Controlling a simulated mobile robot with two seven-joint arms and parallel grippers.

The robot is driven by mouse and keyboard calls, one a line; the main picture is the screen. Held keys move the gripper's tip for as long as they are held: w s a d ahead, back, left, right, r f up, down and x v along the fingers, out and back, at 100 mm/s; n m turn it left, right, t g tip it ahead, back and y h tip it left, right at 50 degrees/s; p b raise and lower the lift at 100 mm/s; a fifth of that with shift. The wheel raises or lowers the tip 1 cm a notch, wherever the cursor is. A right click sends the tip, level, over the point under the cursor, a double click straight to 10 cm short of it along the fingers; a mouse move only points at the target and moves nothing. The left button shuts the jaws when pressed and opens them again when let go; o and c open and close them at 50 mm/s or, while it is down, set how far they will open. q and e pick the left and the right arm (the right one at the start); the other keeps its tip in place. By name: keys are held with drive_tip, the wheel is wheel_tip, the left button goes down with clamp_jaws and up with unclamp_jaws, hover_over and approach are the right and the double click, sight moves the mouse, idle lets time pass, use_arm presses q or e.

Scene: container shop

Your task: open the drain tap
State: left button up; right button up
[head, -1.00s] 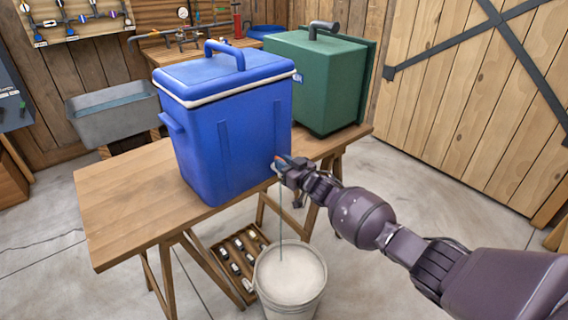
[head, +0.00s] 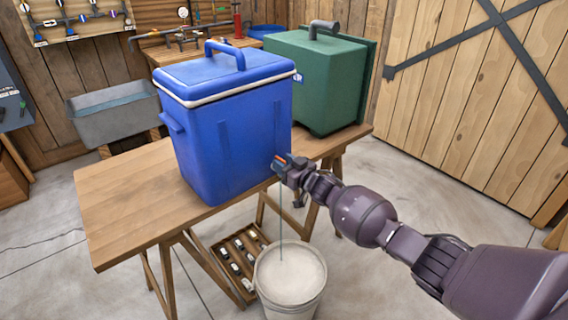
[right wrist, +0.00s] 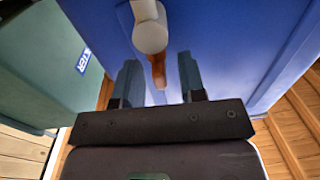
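A blue cooler box (head: 236,135) with a lidded top and handle stands on the wooden table. Its drain tap is at the lower right side, mostly hidden by my right gripper (head: 284,163) in the head view. In the right wrist view, the tap's pale grey round body (right wrist: 150,36) and orange-brown lever (right wrist: 158,71) show. My right gripper (right wrist: 160,78) is open there, one finger on each side of the lever with gaps visible. A thin line runs from the tap area down to a whitish bucket (head: 275,296) on the floor. My left gripper is not in view.
A green box (head: 325,85) with a bent pipe on top stands behind the cooler at right. The wooden table (head: 125,200) is bare at left. A crate of bottles (head: 236,240) sits below it. A grey basin (head: 112,113) stands at back left.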

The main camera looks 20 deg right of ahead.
drive_tip(key=p+v, duration=0.2)
drive_tip(key=v, duration=0.8)
drive_tip(key=shift+s, duration=0.35)
drive_tip(key=shift+d, duration=0.15)
drive_tip(key=s+a+n+h, duration=0.2)
drive_tip(key=s+a+h, duration=0.15)
drive_tip(key=s, duration=0.25)
drive_tip(key=s+d+f+m+g+h, duration=0.1)
drive_tip(key=s+f, duration=0.3)
drive_tip(key=s, duration=0.7)
drive_tip(key=s+d+f+m+g+h, duration=0.1)
drive_tip(key=s+f+m+g, duration=0.1)
drive_tip(key=s, duration=0.8)
drive_tip(key=s+d+f+m+g+h, duration=0.1)
drive_tip(key=s+f+m+g+h, duration=0.1)
drive_tip(key=s+f, duration=0.4)
drive_tip(key=s, duration=0.5)
drive_tip(key=shift+s+f+m, duration=0.25)
drive_tip(key=shift+s+m, duration=0.05)
drive_tip(key=shift+m, duration=0.1)
